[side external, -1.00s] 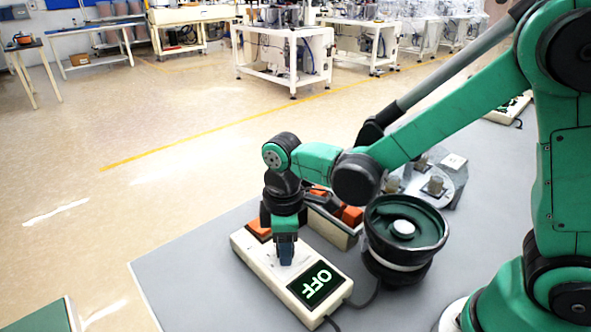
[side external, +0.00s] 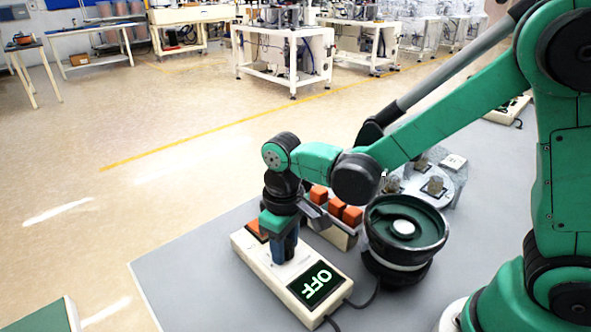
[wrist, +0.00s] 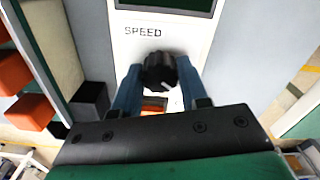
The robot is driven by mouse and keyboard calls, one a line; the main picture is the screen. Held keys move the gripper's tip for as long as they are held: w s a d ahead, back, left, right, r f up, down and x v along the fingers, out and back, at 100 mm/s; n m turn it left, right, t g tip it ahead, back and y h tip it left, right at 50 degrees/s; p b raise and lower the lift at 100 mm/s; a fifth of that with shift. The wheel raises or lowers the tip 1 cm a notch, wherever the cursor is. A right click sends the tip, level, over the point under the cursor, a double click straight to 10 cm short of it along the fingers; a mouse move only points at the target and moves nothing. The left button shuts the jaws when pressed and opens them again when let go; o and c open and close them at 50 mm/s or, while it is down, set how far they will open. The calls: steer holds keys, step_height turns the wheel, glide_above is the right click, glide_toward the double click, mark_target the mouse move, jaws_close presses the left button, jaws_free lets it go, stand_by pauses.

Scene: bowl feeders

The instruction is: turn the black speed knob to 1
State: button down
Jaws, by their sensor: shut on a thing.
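The black speed knob (wrist: 160,70) sits on a pale control box (wrist: 190,40) under the printed word SPEED. A short white mark shows at the knob's lower right edge in the wrist view. My gripper (wrist: 158,82) points down with its two blue fingers on either side of the knob, shut on it. In the side external view my gripper (side external: 284,257) stands over the box (side external: 246,249) and hides the knob. The box's dark display (side external: 317,285) reads OFF in pale letters. No scale numbers are legible around the knob.
An orange part (side external: 257,230) shows at the box's far end, behind my gripper. Orange blocks (side external: 335,207) sit in a track beside the box. A dark green bowl feeder (side external: 405,228) stands to the right. The grey table (side external: 190,275) is clear to the left.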

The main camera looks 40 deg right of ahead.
steer(key=shift+m, duration=0.8)
steer(key=shift+c, duration=2.3)
jaws_free()
steer(key=shift+r, duration=2.85)
